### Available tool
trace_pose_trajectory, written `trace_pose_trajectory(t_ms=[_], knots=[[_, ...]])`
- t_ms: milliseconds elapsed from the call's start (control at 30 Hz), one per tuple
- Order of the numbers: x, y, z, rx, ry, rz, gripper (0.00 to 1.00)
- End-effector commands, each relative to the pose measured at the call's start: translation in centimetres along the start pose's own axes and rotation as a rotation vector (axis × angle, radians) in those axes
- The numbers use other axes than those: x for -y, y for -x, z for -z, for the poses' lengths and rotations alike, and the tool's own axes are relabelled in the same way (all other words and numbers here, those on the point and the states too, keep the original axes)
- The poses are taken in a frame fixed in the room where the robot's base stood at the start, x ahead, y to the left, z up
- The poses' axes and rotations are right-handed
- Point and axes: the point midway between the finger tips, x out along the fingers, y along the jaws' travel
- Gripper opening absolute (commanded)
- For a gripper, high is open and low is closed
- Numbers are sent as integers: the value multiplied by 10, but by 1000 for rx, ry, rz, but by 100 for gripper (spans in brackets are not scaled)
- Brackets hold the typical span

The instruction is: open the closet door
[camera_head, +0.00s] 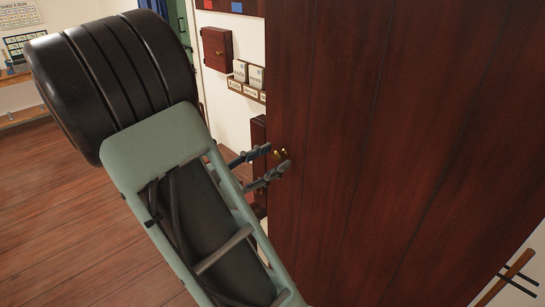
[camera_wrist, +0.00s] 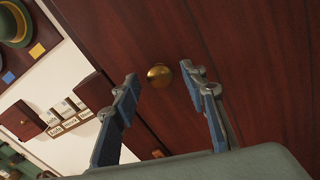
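The closet door (camera_head: 390,150) is a tall panel of dark reddish-brown planks. It fills the right of the head view and the upper right of the wrist view (camera_wrist: 250,55). A small round brass knob (camera_wrist: 159,76) sits near its left edge. My gripper (camera_head: 277,159) is open, its fingertips close to the knob. In the wrist view the knob appears between the two spread fingers, with gaps on both sides. I see no clear contact. I cannot tell whether the door is fully closed.
Left of the door, a white wall carries a small red-brown cabinet (camera_head: 217,49) and a shelf with lettered blocks (camera_head: 247,76). Wooden floor (camera_head: 60,215) lies open at left. A green hat (camera_wrist: 14,24) hangs upper left in the wrist view.

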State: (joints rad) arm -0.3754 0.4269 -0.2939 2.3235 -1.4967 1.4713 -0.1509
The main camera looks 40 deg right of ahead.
Motion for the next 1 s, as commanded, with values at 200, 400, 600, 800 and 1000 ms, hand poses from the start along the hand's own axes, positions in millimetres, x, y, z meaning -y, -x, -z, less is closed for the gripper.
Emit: trace_pose_trajectory(t_ms=[200,400,600,800,1000], knots=[[0,-8,0,1,1,0,40],[0,-7,0,0,1,0,36],[0,-7,0,0,1,0,14],[0,-7,0,0,1,0,0],[0,-7,0,0,0,0,0]])
